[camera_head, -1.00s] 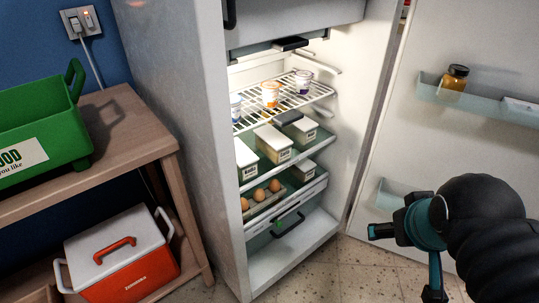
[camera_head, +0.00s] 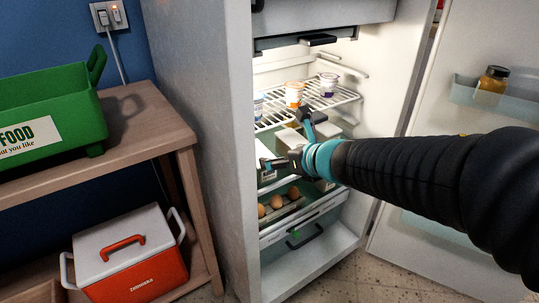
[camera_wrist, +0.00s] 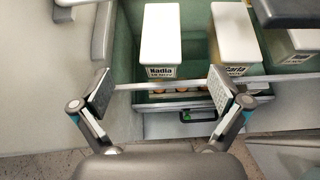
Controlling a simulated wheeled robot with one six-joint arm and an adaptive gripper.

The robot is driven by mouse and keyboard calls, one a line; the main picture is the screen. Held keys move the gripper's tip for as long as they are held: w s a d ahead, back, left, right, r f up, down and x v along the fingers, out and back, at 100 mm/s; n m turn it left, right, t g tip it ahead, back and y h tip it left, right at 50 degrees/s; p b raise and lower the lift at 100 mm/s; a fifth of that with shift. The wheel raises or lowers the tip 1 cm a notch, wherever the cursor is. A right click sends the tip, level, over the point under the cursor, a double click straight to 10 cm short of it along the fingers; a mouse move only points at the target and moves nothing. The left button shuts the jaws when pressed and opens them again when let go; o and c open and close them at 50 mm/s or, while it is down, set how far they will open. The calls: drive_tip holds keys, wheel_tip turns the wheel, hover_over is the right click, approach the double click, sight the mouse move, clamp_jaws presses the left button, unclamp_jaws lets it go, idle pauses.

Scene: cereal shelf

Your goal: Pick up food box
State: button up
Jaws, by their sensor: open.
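My gripper (camera_head: 285,144) is open and reaches into the open fridge, in front of the shelf with the food boxes. In the wrist view its two fingers (camera_wrist: 160,94) are spread wide and hold nothing. A third box (camera_wrist: 302,40) is partly cut off at the right edge. In the head view my gripper and arm hide parts of the boxes.
A wire shelf (camera_head: 325,101) with several cups is above the boxes. Eggs (camera_head: 277,201) lie in a lower compartment. The fridge door (camera_head: 420,110) stands open at right. A green crate (camera_head: 75,120) is on the wooden table (camera_head: 150,115); a red-and-white cooler (camera_head: 135,270) is below.

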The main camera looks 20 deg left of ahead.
sight(261, 155)
drive_tip(key=shift+n, duration=0.3)
drive_tip(key=b+x, duration=0.2)
drive_tip(key=x, duration=0.6)
drive_tip(key=shift+a+f, duration=0.35)
drive_tip(key=shift+w+d+b+x, duration=0.15)
drive_tip(key=shift+b+x, duration=0.05)
drive_tip(key=shift+x, duration=1.1)
drive_tip(key=shift+w+d+b+x, duration=0.15)
drive_tip(key=shift+b+x, duration=0.05)
drive_tip(key=shift+x, duration=1.1)
drive_tip(key=c, duration=1.6)
